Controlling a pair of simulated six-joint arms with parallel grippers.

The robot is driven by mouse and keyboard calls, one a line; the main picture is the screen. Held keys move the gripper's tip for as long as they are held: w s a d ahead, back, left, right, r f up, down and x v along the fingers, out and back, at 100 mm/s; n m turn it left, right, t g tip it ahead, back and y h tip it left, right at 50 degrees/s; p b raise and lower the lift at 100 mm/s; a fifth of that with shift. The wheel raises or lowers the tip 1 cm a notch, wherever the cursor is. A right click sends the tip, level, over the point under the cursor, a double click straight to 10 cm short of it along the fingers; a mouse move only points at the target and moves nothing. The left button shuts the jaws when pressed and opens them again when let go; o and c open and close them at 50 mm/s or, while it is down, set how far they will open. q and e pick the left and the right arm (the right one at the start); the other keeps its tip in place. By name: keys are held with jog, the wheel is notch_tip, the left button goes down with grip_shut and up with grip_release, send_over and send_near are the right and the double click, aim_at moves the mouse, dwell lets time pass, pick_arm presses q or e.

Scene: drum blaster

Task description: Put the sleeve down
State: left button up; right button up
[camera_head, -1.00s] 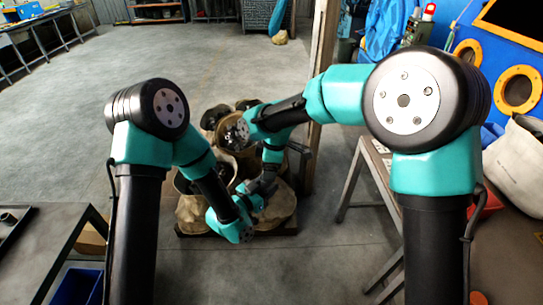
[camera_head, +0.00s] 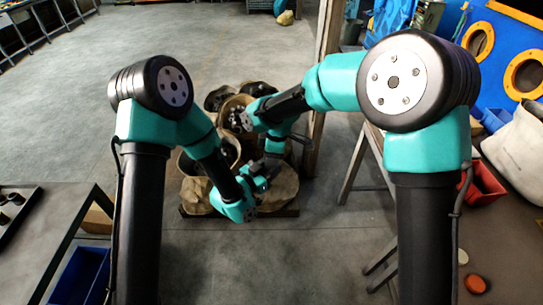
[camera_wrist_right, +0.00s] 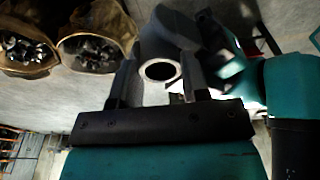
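A grey sleeve with a round open end and a pale rim (camera_wrist_right: 160,70) shows in the right wrist view. It sits between the two dark fingers of my right gripper (camera_wrist_right: 160,88), which close on its sides. In the head view my right gripper (camera_head: 271,170) hangs over the sacks, small and dark, and I cannot make out the sleeve there. My left gripper (camera_head: 256,184) is close beside it, at the end of the left arm; its fingers are too small to read.
Several open sacks (camera_head: 233,102) of dark parts stand on a low pallet (camera_head: 290,211) under my grippers. A wooden post (camera_head: 321,110) rises just to the right. A metal stand (camera_head: 352,175) is further right.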

jog(key=c, duration=0.5)
pick_arm(q)
jog(key=o, duration=1.3)
pick_arm(e)
jog(key=shift+c, duration=0.2)
pick_arm(q)
jog(key=s+a+f+n+g+y, duration=0.3)
jog(key=a+f, duration=0.2)
jog(key=f, duration=0.3)
jog(key=s+a+f+n+g+y, duration=0.25)
jog(key=s+a+f, duration=0.2)
jog(key=f, duration=0.25)
jog(key=s+a+f+n+g, duration=0.1)
jog(key=s+a+f+g, duration=0.1)
jog(key=s, duration=0.2)
jog(key=s+a+f+n+g+y, duration=0.1)
jog(key=s+a+f+n+g, duration=0.1)
jog(key=s, duration=0.3)
jog(key=s+a+f+n+g+y, duration=0.1)
jog(key=s+a+f+g, duration=0.2)
jog(key=s, duration=0.2)
jog(key=shift+a+f+g, duration=0.15)
jog(key=shift+a+g, duration=0.05)
jog(key=shift+g, duration=0.05)
